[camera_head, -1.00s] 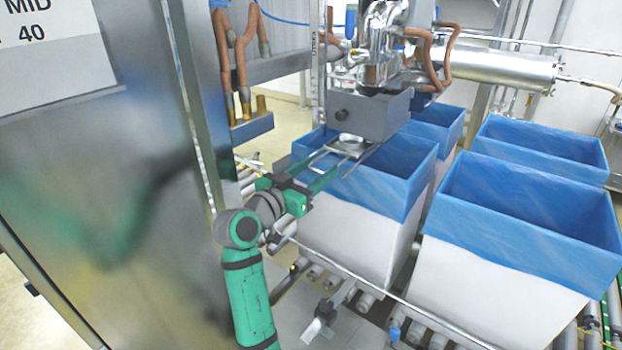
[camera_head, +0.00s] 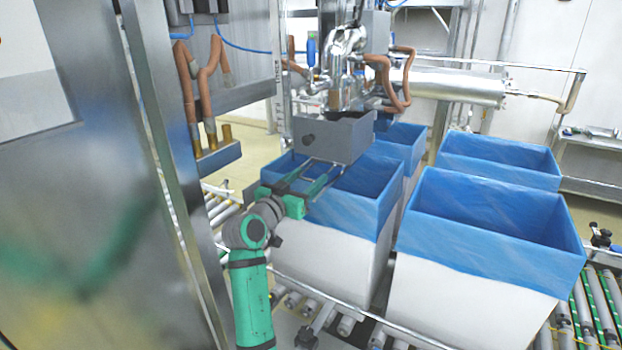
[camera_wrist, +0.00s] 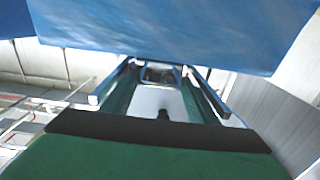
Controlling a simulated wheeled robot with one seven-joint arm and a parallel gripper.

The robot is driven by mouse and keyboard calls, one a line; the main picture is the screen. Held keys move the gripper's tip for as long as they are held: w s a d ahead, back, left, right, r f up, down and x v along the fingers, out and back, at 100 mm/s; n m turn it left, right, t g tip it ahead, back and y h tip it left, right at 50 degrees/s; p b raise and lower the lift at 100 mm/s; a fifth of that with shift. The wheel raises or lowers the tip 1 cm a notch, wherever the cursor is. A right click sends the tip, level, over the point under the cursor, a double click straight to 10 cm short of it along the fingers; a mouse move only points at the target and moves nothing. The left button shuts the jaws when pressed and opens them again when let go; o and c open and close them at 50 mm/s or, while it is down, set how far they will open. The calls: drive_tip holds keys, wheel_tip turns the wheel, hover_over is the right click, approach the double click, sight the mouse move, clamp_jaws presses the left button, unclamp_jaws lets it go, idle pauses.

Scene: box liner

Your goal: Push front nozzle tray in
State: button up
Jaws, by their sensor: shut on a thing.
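The front nozzle tray (camera_head: 334,138) appears to be the grey metal box with a dark round knob on its front, below the shiny nozzle pipes. It overhangs the rear left of the near left blue-lined box (camera_head: 355,208). My gripper (camera_head: 322,168) reaches up to the tray's lower front edge, its long fingers lying over the box opening. In the wrist view the fingers stand apart, with a small dark and silvery part between their tips, and the gripper (camera_wrist: 160,78) is shut on it. The exact contact with the tray is hidden.
A second blue-lined box (camera_head: 490,235) stands at the right, with others behind. A steel cabinet (camera_head: 90,190) closes off the left side. Orange-brown hoses (camera_head: 206,80) hang at the upper left. Roller conveyors (camera_head: 600,305) run underneath.

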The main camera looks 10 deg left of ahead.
drive_tip(key=o, duration=1.2)
drive_tip(key=shift+d, duration=0.75)
drive_tip(key=shift+w+a+f+v, duration=0.25)
drive_tip(key=shift+a+v, duration=0.3)
drive_tip(key=shift+v, duration=3.4)
drive_tip(key=shift+w+a+f+v, duration=0.2)
drive_tip(key=shift+a+v, duration=0.35)
drive_tip(key=shift+v, duration=3.45)
drive_tip(key=shift+w+a+f+v, duration=0.15)
drive_tip(key=shift+w+a+v, duration=0.3)
drive_tip(key=shift+v, duration=3.5)
drive_tip(key=shift+s, duration=0.15)
